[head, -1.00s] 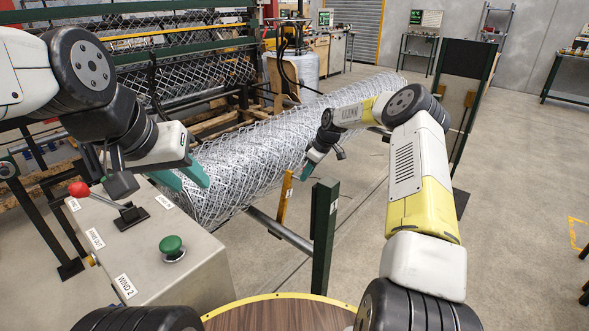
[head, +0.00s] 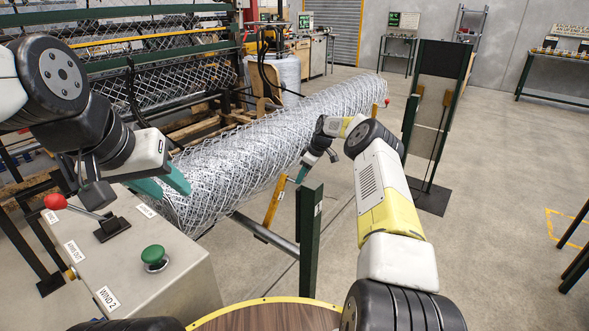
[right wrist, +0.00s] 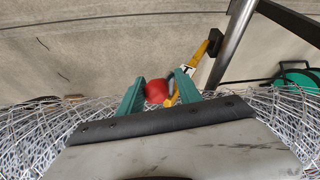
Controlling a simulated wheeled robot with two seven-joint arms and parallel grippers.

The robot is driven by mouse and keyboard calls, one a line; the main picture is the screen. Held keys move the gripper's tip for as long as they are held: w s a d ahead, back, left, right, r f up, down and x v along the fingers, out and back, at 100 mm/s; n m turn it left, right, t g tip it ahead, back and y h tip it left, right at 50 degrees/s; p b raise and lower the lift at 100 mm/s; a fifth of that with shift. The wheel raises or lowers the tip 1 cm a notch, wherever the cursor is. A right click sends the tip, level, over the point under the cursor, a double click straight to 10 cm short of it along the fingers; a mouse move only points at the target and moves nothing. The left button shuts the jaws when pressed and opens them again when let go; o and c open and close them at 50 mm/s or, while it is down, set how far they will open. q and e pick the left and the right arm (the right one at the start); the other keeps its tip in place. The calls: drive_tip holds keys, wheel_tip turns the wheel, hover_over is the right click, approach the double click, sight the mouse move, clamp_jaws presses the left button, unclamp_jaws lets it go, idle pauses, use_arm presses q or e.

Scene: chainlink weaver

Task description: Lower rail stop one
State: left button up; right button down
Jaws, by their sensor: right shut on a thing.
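Rail stop one appears as a yellow lever (head: 273,203) beside the front side of the chainlink roll (head: 255,140), on the grey rail (head: 262,233). It leans slightly, its upper end by my right gripper (head: 301,174). In the right wrist view the yellow lever (right wrist: 195,62) bears a pale label, and a red knob (right wrist: 157,91) lies between my teal fingers. My right gripper is shut on that knob. My left gripper (head: 166,185) is open, its teal fingers apart at the near end of the roll, with nothing seen between them.
A control box (head: 150,255) with a red-knobbed lever (head: 57,202) and green button (head: 153,255) stands front left. A green post (head: 309,235) stands close to the right gripper. A dark panel (head: 436,100) stands behind.

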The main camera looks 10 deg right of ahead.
drive_tip(key=shift+f, duration=0.15)
drive_tip(key=c, duration=1.1)
unclamp_jaws()
